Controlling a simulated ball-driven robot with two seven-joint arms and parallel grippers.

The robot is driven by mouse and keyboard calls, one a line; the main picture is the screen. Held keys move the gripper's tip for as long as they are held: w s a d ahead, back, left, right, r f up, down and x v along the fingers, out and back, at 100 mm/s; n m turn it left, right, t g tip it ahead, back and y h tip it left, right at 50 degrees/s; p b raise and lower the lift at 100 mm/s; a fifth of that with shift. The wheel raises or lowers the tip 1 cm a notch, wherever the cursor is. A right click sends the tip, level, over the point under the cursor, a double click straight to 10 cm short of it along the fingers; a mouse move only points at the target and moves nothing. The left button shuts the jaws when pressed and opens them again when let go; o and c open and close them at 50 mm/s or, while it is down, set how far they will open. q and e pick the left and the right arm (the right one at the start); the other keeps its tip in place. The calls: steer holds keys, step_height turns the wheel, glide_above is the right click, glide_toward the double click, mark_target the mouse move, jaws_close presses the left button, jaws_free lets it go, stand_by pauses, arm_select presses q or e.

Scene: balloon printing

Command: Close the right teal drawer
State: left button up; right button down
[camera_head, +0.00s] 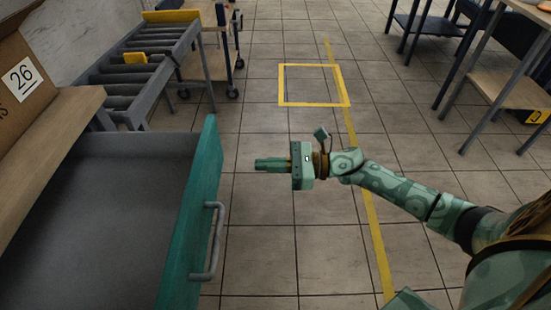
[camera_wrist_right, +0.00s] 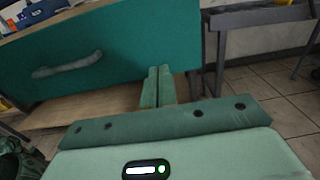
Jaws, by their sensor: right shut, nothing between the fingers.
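The right teal drawer (camera_head: 190,225) stands pulled open at the left in the head view, its grey inside empty where it shows. Its grey bar handle (camera_head: 213,242) is on the front face. My right gripper (camera_head: 258,164) is shut and empty, to the right of the drawer front, level with its far part and pointing at it. A small gap shows between fingertips and drawer in the head view. In the right wrist view the shut fingers (camera_wrist_right: 158,86) point toward the right end of the teal front (camera_wrist_right: 115,50), with the handle (camera_wrist_right: 68,68) to their left. My left gripper is out of view.
A wooden worktop (camera_head: 55,145) with a cardboard box (camera_head: 22,80) lies above the drawer. A roller conveyor (camera_head: 150,65) and a wheeled cart (camera_head: 205,65) stand behind. Tables (camera_head: 495,75) are at the far right. The tiled floor between is clear.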

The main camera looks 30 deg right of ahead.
mark_target(216, 164)
steer(key=b+x, duration=0.1)
steer(key=x, duration=0.8)
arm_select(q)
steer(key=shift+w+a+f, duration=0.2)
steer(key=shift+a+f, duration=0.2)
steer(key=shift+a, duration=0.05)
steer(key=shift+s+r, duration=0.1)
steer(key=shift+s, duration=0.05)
